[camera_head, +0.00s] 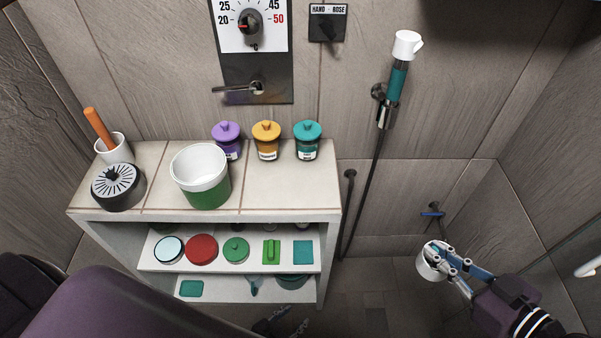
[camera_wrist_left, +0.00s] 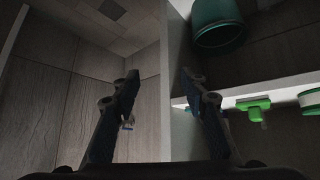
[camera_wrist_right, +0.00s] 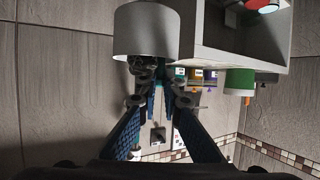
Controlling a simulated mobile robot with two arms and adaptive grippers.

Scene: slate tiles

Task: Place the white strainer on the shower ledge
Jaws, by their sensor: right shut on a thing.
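The white strainer (camera_head: 431,262), a short round cup-like piece, is held by my right gripper (camera_head: 442,258) at the lower right, in the air well right of the ledge. In the right wrist view the strainer (camera_wrist_right: 146,32) shows as a pale cylinder at the fingertips, its inside hidden. The shower ledge (camera_head: 270,190) is the tiled top of a pale shelf unit at the left. My left gripper (camera_head: 286,322) is low in front of the unit. In the left wrist view its fingers (camera_wrist_left: 160,78) are apart with nothing between them.
A green-and-white pot (camera_head: 207,188), a black round piece (camera_head: 118,187), a white cup (camera_head: 117,151) and purple, orange and teal jars (camera_head: 266,142) stand on the ledge. Its front right part is bare. Lower shelves hold several items. A shower hose (camera_head: 367,180) hangs right of the unit.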

